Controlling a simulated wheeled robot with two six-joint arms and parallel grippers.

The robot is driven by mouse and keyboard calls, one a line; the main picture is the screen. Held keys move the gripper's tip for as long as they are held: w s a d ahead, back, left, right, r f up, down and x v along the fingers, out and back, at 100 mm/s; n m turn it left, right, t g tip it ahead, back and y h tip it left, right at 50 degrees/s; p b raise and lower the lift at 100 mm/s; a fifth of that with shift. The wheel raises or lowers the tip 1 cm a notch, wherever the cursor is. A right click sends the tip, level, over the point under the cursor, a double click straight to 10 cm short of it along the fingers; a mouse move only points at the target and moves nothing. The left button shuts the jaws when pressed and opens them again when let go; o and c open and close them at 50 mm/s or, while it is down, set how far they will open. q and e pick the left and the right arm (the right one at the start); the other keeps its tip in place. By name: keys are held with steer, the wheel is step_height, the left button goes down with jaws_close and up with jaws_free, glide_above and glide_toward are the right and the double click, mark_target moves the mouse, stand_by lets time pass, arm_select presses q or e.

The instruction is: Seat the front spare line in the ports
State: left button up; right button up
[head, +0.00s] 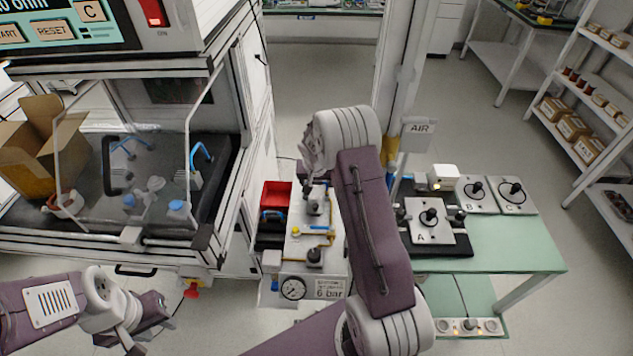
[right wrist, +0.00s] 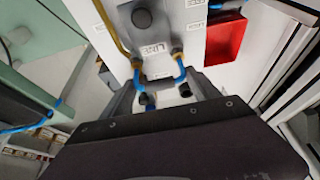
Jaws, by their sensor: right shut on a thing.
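My right gripper (right wrist: 165,92) reaches down at the panel of the small air station, with its two grey fingers to either side of a blue line (right wrist: 180,77). It is shut on this line. Two blue lengths meet brass fittings under a grey block marked LINE, and dark ends show between the fingers. I cannot tell how deep any end sits in a port. In the head view my right wrist and arm cover much of this place, and the line cannot be made out. My left gripper (head: 150,312) is at lower left, far from the station; its jaws are unclear.
The air station (head: 297,262) has a pressure gauge (head: 293,288) and a 6 bar label. A red bin (head: 276,195) stands beside it. A glazed test cabinet is at left. A green table (head: 515,245) with plates A, B and C is at right.

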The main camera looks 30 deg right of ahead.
steer(key=shift+f+b, duration=0.45)
steer(key=shift+f, duration=0.05)
steer(key=o, duration=1.4)
steer(key=shift+o, duration=0.2)
steer(key=v, duration=0.9)
